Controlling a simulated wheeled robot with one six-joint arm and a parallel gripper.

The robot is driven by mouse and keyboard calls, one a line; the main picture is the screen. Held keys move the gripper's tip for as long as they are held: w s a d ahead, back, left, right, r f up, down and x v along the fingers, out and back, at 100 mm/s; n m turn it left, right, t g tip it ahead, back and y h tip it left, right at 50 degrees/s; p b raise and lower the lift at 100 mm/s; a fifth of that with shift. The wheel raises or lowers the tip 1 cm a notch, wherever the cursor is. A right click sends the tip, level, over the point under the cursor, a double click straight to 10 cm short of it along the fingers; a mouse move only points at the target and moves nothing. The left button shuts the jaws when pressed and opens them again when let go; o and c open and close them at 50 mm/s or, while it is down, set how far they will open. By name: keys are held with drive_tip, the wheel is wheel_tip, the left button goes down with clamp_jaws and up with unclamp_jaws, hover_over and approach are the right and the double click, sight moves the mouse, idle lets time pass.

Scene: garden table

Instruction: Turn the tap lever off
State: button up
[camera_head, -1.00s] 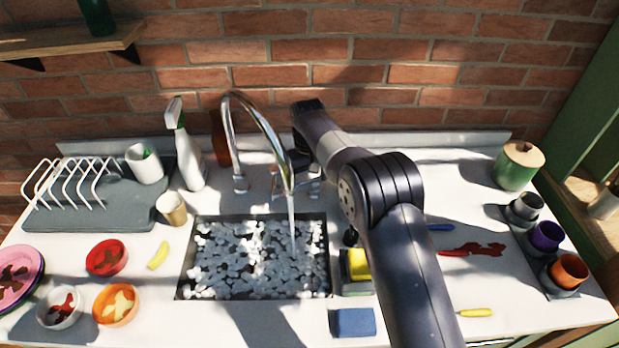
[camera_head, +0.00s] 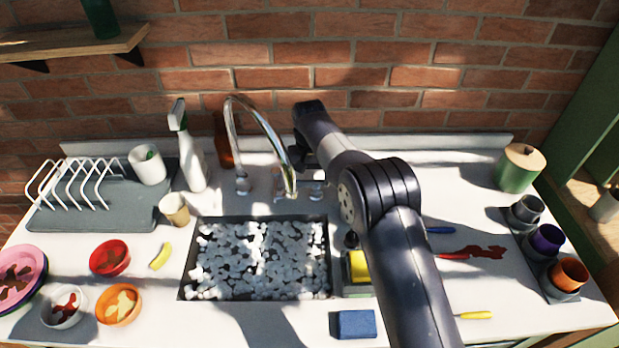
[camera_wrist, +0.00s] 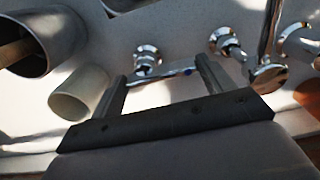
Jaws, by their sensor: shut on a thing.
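The chrome tap (camera_head: 262,135) arches over the back of the sink (camera_head: 188,262). No water stream shows below its spout. In the wrist view the tap lever (camera_wrist: 160,81), a thin chrome bar with a blue dot, lies between the two fingers of my gripper (camera_wrist: 164,78). My gripper is shut on it.
A spray bottle (camera_head: 190,155) and brown bottle (camera_head: 222,142) stand left of the tap. White pieces fill the sink. A yellow sponge (camera_head: 359,266) and blue block (camera_head: 355,324) lie right of it. A green canister (camera_head: 517,174) stands at the right.

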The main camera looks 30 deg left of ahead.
sight(309, 180)
drive_tip(key=o, duration=1)
drive_tip(key=shift+r, duration=0.1)
wheel_tip(309, 180, up, 11)
drive_tip(key=shift+f+b, duration=0.2)
drive_tip(key=shift+b, duration=0.45)
wheel_tip(309, 180, down, 11)
drive_tip(key=shift+r+p, duration=0.2)
drive_tip(key=shift+p, duration=0.5)
drive_tip(key=shift+f+n, duration=0.15)
drive_tip(key=shift+n, duration=0.15)
